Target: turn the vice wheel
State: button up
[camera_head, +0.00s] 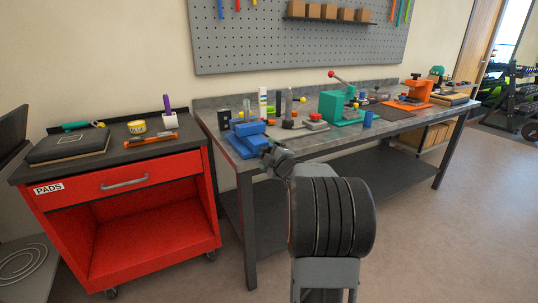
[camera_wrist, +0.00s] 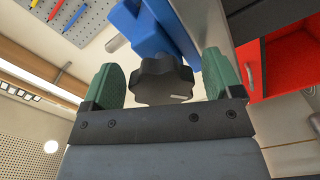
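The blue vice (camera_head: 248,138) stands at the near left corner of the grey workbench. In the wrist view its blue body (camera_wrist: 160,28) fills the top middle, and its black lobed wheel (camera_wrist: 163,80) faces me. My gripper (camera_wrist: 160,72) has two green fingers, one on each side of the wheel. The fingers are open, with a narrow gap showing between each finger and the wheel. In the head view my gripper (camera_head: 267,160) is at the front of the vice, and the wheel is hidden there behind my wrist.
A red tool cart (camera_head: 128,205) stands left of the workbench (camera_head: 310,148). A teal press (camera_head: 340,106) and an orange vice (camera_head: 412,92) stand farther right on the bench. Several small items lie behind the blue vice. A pegboard (camera_head: 280,45) hangs on the wall. Floor at right is clear.

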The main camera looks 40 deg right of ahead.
jog(key=s+a+p, duration=0.1)
jog(key=s, duration=1.2)
jog(key=shift+s+a+p, duration=0.3)
jog(key=shift+s+a, duration=0.05)
jog(key=shift+a, duration=0.05)
